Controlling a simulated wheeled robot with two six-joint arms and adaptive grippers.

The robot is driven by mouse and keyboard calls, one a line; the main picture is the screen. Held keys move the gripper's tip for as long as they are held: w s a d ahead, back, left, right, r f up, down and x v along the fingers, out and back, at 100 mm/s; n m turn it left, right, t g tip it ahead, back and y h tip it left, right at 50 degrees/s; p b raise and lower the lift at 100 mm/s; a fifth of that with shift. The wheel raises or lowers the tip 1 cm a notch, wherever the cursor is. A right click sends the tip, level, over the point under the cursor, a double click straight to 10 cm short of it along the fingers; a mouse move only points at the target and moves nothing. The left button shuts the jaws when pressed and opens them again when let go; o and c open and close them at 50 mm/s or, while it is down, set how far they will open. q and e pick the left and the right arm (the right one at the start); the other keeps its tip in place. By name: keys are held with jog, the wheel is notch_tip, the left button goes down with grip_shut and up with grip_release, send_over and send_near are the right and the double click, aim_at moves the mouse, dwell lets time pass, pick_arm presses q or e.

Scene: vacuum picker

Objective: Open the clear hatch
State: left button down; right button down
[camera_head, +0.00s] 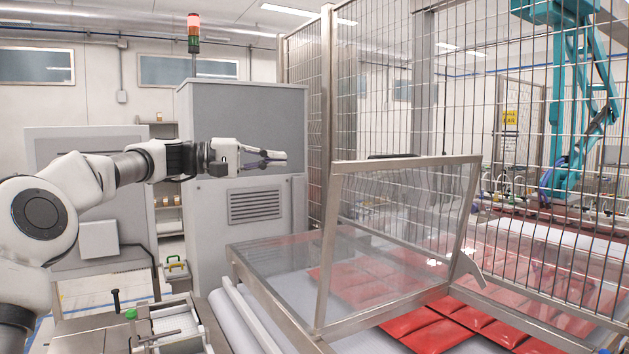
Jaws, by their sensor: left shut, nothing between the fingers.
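The clear hatch (395,235) is a transparent panel in a metal frame. It stands tilted up from the conveyor guard, with a dark handle on its top edge. Red packs (372,277) show through it and below it. My left gripper (284,157) is shut and empty, to the left of the hatch and apart from it, in front of the grey cabinet. My right gripper is not in view.
A wire mesh fence (460,110) stands behind and right of the hatch. A grey cabinet (245,115) with a signal light stands behind my left arm. A teal robot arm (583,100) is behind the fence. A bench with a tray (178,325) is at the lower left.

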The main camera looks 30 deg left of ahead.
pick_arm(q)
jog(key=w+d+f+p, duration=0.1)
jog(key=w+d+p, duration=0.3)
jog(key=d, duration=0.6)
jog(key=shift+w+d, duration=0.25)
jog(key=shift+w+f, duration=0.15)
jog(key=shift+w, duration=0.05)
